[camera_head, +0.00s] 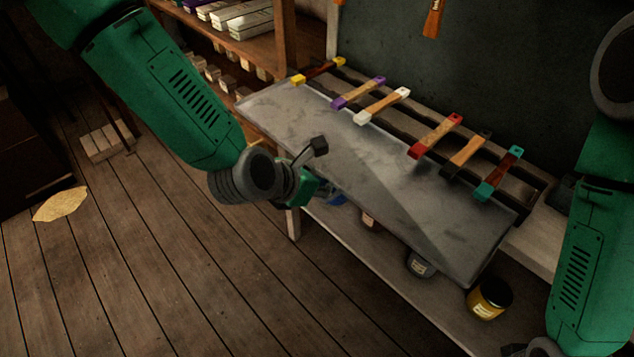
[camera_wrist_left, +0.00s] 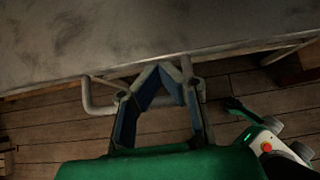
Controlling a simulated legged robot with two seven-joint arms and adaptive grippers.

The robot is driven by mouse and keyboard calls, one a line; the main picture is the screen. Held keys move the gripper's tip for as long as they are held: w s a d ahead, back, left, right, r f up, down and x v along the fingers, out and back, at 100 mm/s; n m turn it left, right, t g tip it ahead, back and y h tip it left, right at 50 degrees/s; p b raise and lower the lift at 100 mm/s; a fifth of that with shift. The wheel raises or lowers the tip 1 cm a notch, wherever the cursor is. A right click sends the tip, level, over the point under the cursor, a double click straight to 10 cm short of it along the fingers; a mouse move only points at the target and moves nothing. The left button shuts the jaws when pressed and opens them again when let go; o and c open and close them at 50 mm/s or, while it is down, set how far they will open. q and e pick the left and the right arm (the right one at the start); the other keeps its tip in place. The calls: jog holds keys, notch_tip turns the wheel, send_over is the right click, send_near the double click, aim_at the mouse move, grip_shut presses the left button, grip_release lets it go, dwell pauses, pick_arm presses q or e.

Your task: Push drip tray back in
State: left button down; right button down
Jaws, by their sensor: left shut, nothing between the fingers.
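The drip tray (camera_head: 400,180) is a wide, flat grey metal sheet sticking out in front of a row of colour-ended bars. In the left wrist view the tray (camera_wrist_left: 120,40) fills the top, with a bent grey handle bar (camera_wrist_left: 98,108) below its front edge. My left gripper (camera_head: 338,197) is at the tray's front edge, left of its middle. In the left wrist view its blue-padded fingers (camera_wrist_left: 162,70) meet at the tips, shut and empty, close by the handle. I cannot tell whether they touch it. My right gripper (camera_head: 520,349) is partly cut off at the bottom right.
Several bars with coloured ends (camera_head: 435,136) lie behind the tray. A lower shelf (camera_head: 375,250) holds a yellow jar (camera_head: 489,298) and a dark jar (camera_head: 419,263). A wooden rack (camera_head: 265,45) stands at the back left. The plank floor (camera_head: 170,270) at the left is mostly clear.

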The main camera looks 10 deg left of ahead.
pick_arm(q)
jog(key=shift+d, duration=0.25)
send_near(380, 150)
jog(key=x, duration=0.7)
jog(key=shift+d+f, duration=0.1)
jog(key=shift+w, duration=0.2)
